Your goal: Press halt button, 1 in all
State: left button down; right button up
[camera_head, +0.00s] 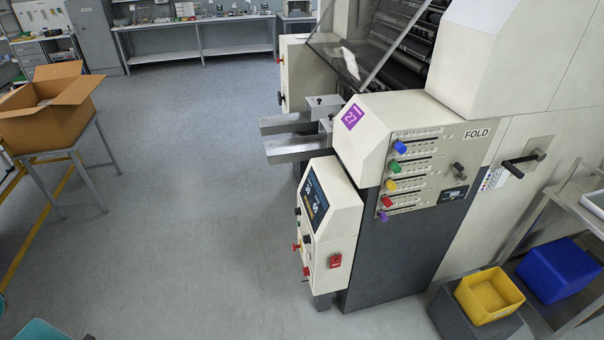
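The machine's control box (330,215) stands at the centre, with a dark lit screen (314,198) on its slanted left face. Below the screen are small knobs and buttons, including a red one (296,247) and another red one lower down (306,271). A red switch (335,261) sits on the box's front side. The labels are too small to read, so I cannot tell which is the halt button. Neither of my grippers is in view.
Coloured knobs (399,147) line the panel marked FOLD. Metal rails (290,147) stick out left of the machine. A yellow bin (488,296) and blue bin (558,270) sit at right. A cardboard box (45,115) rests on a stand. The floor (190,200) between is clear.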

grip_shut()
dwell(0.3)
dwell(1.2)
